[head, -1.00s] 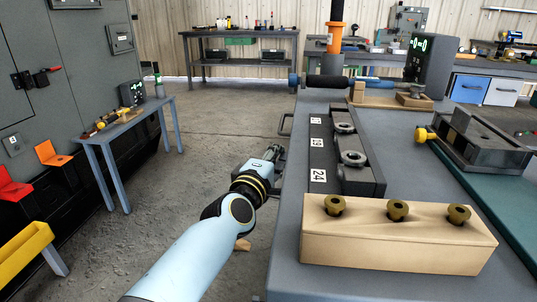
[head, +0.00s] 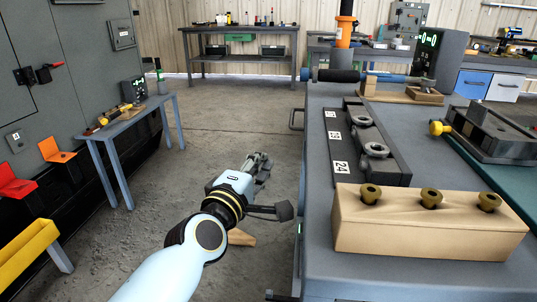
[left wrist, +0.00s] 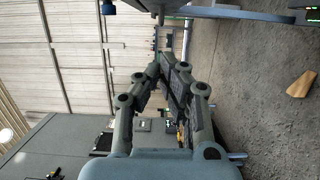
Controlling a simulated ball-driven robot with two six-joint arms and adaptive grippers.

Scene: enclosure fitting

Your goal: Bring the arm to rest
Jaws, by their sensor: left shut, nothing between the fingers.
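My left arm comes in from the lower left in the head view. Its gripper (head: 259,164) hangs over the open floor, just left of the workbench (head: 318,262) and apart from it. In the left wrist view the gripper (left wrist: 165,62) has its fingers drawn together with nothing between them. My right gripper is in neither view.
On the workbench stand a wooden block (head: 430,228) with several brass knobs and a dark numbered rack (head: 352,140). A small blue table (head: 138,116) is at left by grey cabinets (head: 75,60). A wooden piece (left wrist: 301,84) lies on the floor.

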